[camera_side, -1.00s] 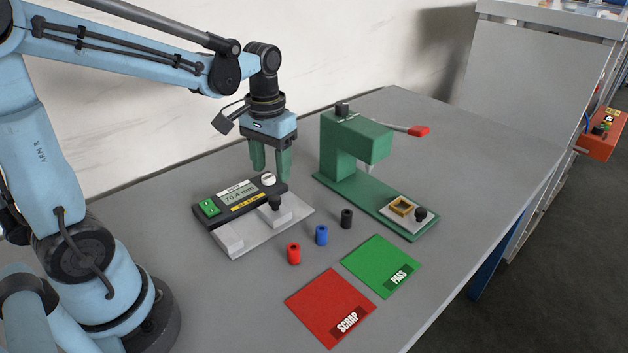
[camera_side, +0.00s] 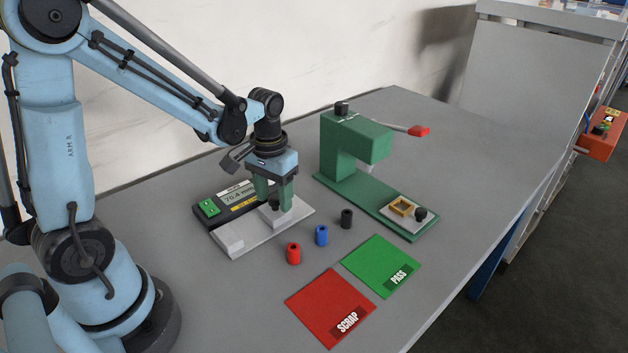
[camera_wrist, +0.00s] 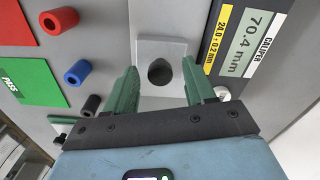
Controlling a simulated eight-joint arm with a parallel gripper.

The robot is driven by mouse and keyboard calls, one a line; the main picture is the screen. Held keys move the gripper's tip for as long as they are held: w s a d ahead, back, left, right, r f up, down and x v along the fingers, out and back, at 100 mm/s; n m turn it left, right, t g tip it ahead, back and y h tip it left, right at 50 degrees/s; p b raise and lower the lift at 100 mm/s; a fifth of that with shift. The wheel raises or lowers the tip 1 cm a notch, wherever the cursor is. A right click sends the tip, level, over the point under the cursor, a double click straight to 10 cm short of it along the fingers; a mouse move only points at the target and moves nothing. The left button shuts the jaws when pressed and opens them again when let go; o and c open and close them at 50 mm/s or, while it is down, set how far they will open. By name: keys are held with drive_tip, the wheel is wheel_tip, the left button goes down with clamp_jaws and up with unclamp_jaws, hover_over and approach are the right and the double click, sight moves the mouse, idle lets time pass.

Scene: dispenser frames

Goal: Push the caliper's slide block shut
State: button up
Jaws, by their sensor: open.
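The caliper (camera_side: 230,238) lies on the grey table, with a dark body and a display reading 70.4 mm (camera_wrist: 247,40). A fixed pale block sits at its left end. Its pale slide block (camera_side: 266,215) is well apart from that block and carries a dark round knob, which shows in the wrist view (camera_wrist: 159,72). My gripper (camera_side: 275,200) is open and pointing down over the slide block. Its two green fingers stand on either side of the knob, with gaps showing in the wrist view (camera_wrist: 160,82). Whether a finger touches the block I cannot tell.
A green press (camera_side: 350,150) stands to the right.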

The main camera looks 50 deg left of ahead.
clamp_jaws()
drive_tip(key=shift+s, duration=3.75)
unclamp_jaws()
drive_tip(key=shift+r, duration=0.1)
wheel_tip(320, 180, up, 12)
